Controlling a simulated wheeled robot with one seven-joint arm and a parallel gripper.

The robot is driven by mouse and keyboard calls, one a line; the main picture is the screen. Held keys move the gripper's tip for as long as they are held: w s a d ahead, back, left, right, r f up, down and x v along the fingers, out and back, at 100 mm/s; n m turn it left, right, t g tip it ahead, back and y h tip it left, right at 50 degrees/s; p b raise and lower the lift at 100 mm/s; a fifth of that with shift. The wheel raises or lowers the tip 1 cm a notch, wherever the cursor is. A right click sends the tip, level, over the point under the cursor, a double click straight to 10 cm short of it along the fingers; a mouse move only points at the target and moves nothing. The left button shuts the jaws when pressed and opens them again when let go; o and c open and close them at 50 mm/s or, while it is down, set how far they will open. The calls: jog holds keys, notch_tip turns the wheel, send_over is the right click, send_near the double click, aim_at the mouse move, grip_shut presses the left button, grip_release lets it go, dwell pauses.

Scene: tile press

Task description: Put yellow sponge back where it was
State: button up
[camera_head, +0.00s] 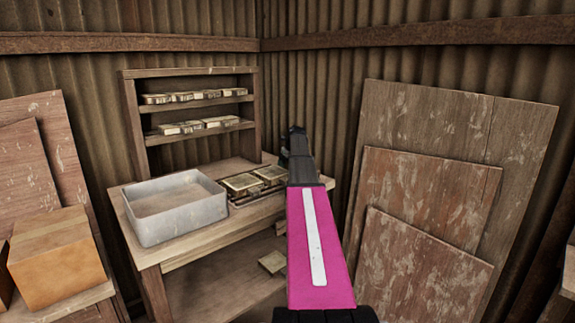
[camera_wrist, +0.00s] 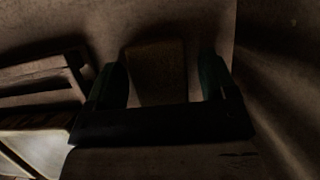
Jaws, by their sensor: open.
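In the wrist view a dull brownish-yellow block, seemingly the yellow sponge (camera_wrist: 155,70), lies between the fingers of my gripper (camera_wrist: 162,78). The picture is very dark, so its colour is uncertain. The fingers stand apart with a narrow gap showing on each side of the block, and I see no clear contact. In the head view my gripper (camera_head: 293,135) is over the right back end of the wooden table (camera_head: 205,238). My arm and gripper hide that spot there, so the sponge does not show.
A grey metal basin (camera_head: 190,225) stands on the table's left. Two framed tiles (camera_head: 243,182) lie beside it, close to my arm. A wooden shelf (camera_head: 135,112) with several small tiles stands behind. Wooden boards (camera_head: 440,160) lean at the right. A small block (camera_head: 272,262) lies below.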

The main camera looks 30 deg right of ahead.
jog(key=v, duration=1.2)
